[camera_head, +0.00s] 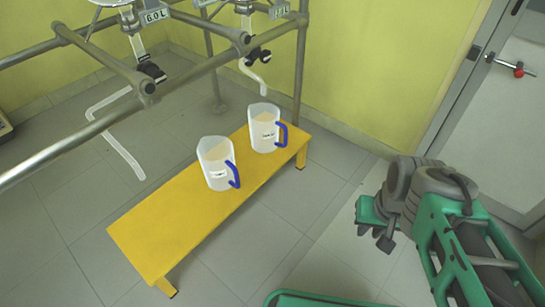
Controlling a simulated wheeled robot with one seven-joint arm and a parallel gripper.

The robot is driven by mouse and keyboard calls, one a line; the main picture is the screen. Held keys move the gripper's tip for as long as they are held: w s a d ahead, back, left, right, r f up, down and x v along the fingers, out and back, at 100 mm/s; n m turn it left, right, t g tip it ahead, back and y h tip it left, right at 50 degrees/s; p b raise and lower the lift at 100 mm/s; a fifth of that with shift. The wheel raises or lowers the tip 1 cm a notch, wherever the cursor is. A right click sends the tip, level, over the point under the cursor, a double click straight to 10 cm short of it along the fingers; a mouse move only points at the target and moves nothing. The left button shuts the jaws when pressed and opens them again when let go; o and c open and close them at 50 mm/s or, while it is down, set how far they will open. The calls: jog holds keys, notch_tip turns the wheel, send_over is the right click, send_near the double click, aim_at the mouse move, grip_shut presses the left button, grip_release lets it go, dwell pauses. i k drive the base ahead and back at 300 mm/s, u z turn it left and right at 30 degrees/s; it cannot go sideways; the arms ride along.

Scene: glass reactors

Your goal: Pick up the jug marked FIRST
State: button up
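Each has a white label, but the writing is too small for me to tell which is marked FIRST. My gripper (374,235) seems to be the dark end of my green and grey arm, right of the bench and apart from both jugs. Its opening is unclear.
The yellow bench (155,230) has a bare near left half. A metal pipe frame (190,85) stands above and behind it, with bent clear outlet tubes (115,140) hanging down. A white door (500,120) is at right. Grey floor is free before the bench.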

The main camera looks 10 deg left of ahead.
aim_at(216, 153)
jog(key=z, duration=0.25)
jog(key=i, duration=2.05)
jog(key=u, duration=4.8)
jog(key=i, duration=1)
jog(key=u, duration=0.05)
